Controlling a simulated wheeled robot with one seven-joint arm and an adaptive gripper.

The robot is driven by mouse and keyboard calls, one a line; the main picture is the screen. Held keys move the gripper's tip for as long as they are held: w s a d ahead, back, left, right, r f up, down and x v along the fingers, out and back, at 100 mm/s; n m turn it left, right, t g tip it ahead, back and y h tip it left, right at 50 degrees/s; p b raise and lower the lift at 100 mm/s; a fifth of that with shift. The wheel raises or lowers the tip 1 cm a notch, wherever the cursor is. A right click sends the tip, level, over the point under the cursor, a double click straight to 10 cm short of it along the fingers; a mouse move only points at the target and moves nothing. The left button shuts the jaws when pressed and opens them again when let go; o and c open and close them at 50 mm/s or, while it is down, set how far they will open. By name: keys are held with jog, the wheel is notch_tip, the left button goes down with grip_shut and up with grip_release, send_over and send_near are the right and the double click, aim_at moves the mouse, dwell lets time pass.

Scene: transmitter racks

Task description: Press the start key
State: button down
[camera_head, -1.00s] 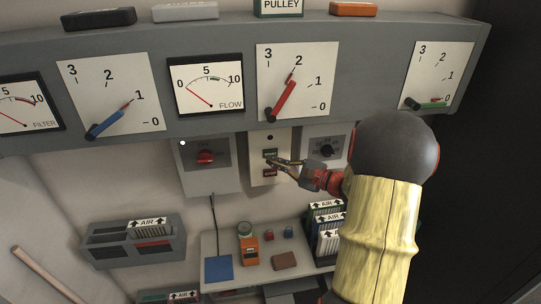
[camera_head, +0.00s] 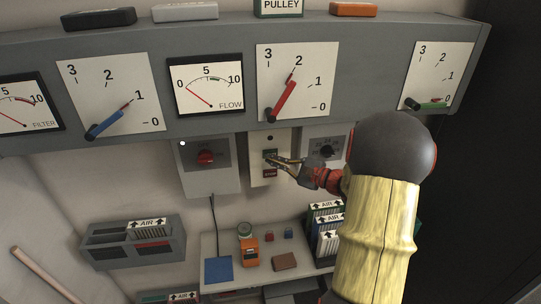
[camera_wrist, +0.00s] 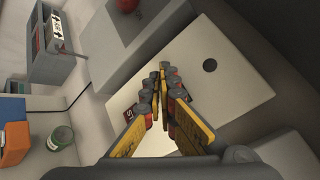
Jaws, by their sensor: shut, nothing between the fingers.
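The start key is the green key (camera_head: 271,152) on the cream plate (camera_head: 259,179) in the head view, above the red stop key (camera_head: 270,173). My gripper (camera_head: 267,159) is shut and empty, its fingertips over the lower part of the green key. I cannot tell whether they touch it. In the wrist view my gripper (camera_wrist: 162,68) points at the cream plate (camera_wrist: 230,95). The red key (camera_wrist: 129,112) shows partly beside the fingers, and the green key is hidden behind them.
A grey box with a red knob (camera_head: 205,157) is left of the plate, and a box with a black dial (camera_head: 327,150) is right. The meter panel (camera_head: 210,130) overhangs above. A shelf below holds an orange device (camera_head: 249,252) and small items.

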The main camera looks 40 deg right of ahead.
dwell(0.7)
jog(key=shift+w+d+b, duration=0.25)
jog(key=shift+w+b, duration=0.05)
jog(key=shift+w, duration=0.05)
jog(key=shift+w+d, duration=0.2)
jog(key=shift+w, duration=0.2)
dwell(0.7)
jog(key=shift+s+b, duration=0.15)
jog(key=shift+b, duration=0.15)
jog(key=shift+s+a, duration=0.45)
jog(key=shift+s, duration=0.15)
jog(key=s+a, duration=0.1)
jog(key=s, duration=0.2)
jog(key=s+a+b, duration=0.1)
jog(key=shift+s+a, duration=0.15)
jog(key=shift+a, duration=0.15)
dwell(1.0)
